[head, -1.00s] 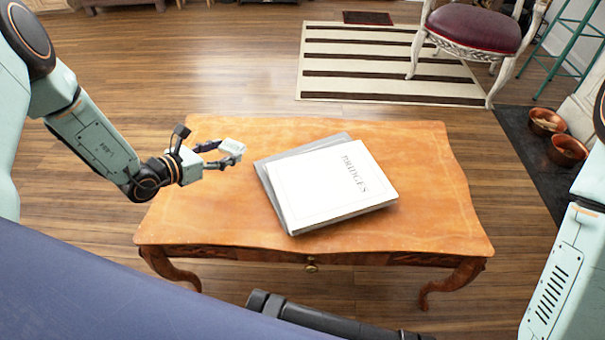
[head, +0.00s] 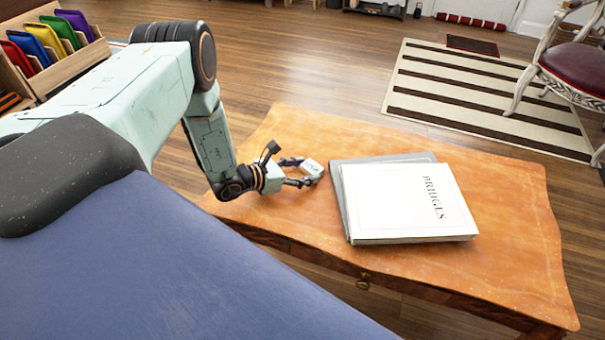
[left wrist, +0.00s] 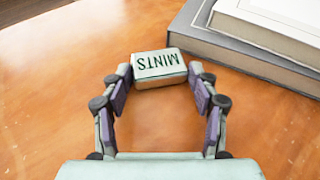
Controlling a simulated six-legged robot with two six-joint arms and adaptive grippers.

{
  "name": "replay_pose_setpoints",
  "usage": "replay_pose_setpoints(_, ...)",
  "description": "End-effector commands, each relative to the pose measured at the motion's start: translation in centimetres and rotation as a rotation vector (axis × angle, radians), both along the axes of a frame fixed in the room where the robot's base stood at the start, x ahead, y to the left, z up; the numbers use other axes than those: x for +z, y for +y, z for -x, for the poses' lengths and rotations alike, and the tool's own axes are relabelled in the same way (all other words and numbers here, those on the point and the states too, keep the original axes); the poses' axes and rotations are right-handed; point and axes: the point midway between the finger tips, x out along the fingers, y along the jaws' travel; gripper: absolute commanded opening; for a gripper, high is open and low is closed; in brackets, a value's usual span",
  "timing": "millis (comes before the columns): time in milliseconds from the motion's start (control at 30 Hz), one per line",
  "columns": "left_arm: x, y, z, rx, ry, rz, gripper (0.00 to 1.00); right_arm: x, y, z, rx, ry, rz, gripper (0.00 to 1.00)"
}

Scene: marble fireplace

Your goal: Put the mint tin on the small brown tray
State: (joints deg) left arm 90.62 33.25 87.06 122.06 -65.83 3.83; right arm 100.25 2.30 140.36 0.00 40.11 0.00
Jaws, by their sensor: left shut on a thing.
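The mint tin is a small pale green block marked "MINTS" in the left wrist view (left wrist: 159,66). It sits between the two fingers of my left gripper (left wrist: 160,76), which is shut on it. In the head view my left gripper (head: 303,173) is over the left part of the orange wooden table (head: 500,240), just left of the books, with the pale tin (head: 313,168) at its tips. I cannot tell whether the tin touches the table top. No small brown tray shows in these frames. My right gripper is out of view.
A white book (head: 408,203) lies on a grey book (head: 340,185) on the table, close to the right of the tin. The table top is clear to the right of the books. A wooden rack (head: 75,60) with coloured items stands at the upper left.

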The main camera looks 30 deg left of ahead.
Motion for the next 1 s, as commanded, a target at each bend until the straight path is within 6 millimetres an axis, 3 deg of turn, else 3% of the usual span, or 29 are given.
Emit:
replay_pose_setpoints(300,-0.29,0.03,0.05,0.001,0.002,-0.001,0.29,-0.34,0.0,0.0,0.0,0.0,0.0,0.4)
replay_pose_setpoints(333,-0.26,0.02,0.06,0.001,0.003,-0.002,0.62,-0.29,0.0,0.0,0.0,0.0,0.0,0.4)
replay_pose_setpoints(600,-0.16,0.02,0.06,0.001,0.003,-0.002,0.84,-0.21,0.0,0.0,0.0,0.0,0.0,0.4)
replay_pose_setpoints(1000,0.16,0.02,0.05,0.0,0.003,-0.001,0.84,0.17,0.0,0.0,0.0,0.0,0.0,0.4)
